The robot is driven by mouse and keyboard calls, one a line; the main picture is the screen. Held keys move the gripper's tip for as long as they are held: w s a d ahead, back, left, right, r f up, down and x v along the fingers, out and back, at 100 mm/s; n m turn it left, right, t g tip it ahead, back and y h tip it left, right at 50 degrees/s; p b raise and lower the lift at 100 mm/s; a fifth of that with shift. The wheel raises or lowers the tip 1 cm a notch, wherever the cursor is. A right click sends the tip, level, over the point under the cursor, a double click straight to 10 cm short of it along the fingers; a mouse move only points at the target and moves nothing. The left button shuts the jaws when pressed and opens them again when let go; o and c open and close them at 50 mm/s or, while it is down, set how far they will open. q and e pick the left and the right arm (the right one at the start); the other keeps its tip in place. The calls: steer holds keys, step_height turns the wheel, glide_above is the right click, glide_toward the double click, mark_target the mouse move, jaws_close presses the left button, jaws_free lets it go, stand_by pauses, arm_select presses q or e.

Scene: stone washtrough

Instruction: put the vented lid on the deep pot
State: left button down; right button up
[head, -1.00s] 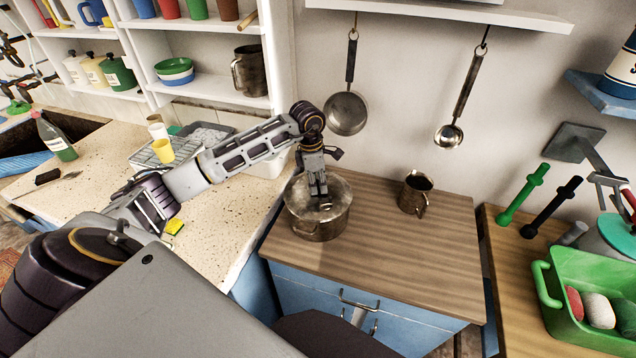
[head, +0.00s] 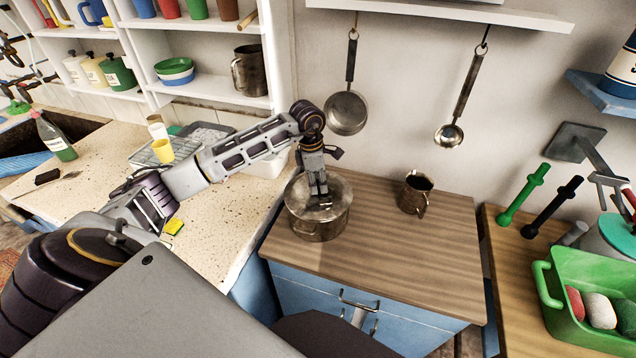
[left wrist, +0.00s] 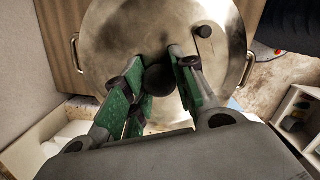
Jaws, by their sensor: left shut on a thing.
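The deep pot (head: 320,229) is a worn metal pot with side handles, upright on the wooden counter top. The vented lid (head: 335,188) is a round, stained metal disc lying over the pot's mouth, roughly level; I cannot tell whether it sits fully on the rim. In the left wrist view the lid (left wrist: 110,40) fills the middle, with a small dark vent stub (left wrist: 204,31). A pot handle (left wrist: 75,52) shows beyond its edge. My left gripper (head: 320,202) comes from above, its green-padded fingers (left wrist: 162,75) shut on the lid's dark round knob. My right gripper is out of view.
A metal mug (head: 415,193) stands on the wooden top (head: 390,250) right of the pot. A pan and a ladle hang on the wall behind. A speckled counter (head: 110,185) lies left, a green crate (head: 580,310) right. The front of the wooden top is clear.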

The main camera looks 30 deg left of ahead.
arm_select(q)
steer(key=shift+f, duration=0.15)
stand_by(0.5)
steer(key=shift+b, duration=0.3)
steer(key=c, duration=1.1)
jaws_free()
steer(key=o, duration=0.5)
steer(key=shift+r+p, duration=1.8)
steer(key=shift+r, duration=1.7)
